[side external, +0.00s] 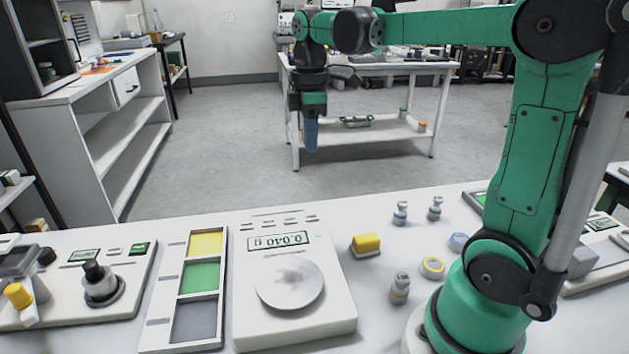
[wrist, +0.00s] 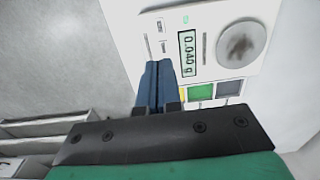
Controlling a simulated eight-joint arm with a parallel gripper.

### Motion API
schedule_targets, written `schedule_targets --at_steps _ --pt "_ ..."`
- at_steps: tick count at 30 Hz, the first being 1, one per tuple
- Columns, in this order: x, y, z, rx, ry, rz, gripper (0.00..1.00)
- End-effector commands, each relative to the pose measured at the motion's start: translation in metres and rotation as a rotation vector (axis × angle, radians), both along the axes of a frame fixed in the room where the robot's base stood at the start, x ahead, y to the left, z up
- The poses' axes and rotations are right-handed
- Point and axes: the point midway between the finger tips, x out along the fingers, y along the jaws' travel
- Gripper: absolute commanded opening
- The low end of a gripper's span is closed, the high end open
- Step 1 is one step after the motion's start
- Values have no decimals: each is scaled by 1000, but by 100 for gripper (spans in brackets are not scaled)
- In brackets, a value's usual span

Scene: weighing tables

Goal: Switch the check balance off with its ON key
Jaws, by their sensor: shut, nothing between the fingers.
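A white balance (side external: 333,319) stands in the middle of the table with a round metal pan (side external: 290,284). Its lit display (side external: 278,240) reads 0.040 g, upside down in the side view. A small green mark (side external: 318,235) is beside the display. Several slim keys (side external: 275,223) line its far edge; their labels are too small to read. In the wrist view the display (wrist: 187,53) and keys (wrist: 162,46) show just beyond my fingertips. My gripper (side external: 311,149), with blue fingers, is shut and empty, pointing down well above the table beyond the balance.
A tray with yellow, green and grey compartments (side external: 221,285) adjoins the balance's left. Another device with a black-knobbed weight (side external: 101,280) stands farther left. A yellow block (side external: 366,244), small weights (side external: 400,288) and a yellow ring (side external: 433,267) lie right. Air around my gripper is clear.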

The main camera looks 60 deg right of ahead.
Motion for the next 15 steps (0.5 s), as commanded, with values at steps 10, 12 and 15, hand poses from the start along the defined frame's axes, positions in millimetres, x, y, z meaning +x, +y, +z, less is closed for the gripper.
schedule_targets --at_steps 10,12,15 --pt "0 0 -4 -1 -2 -1 0" --pt "1 0 -10 -1 -2 -1 0" --pt "0 0 -24 -1 -2 -1 0"
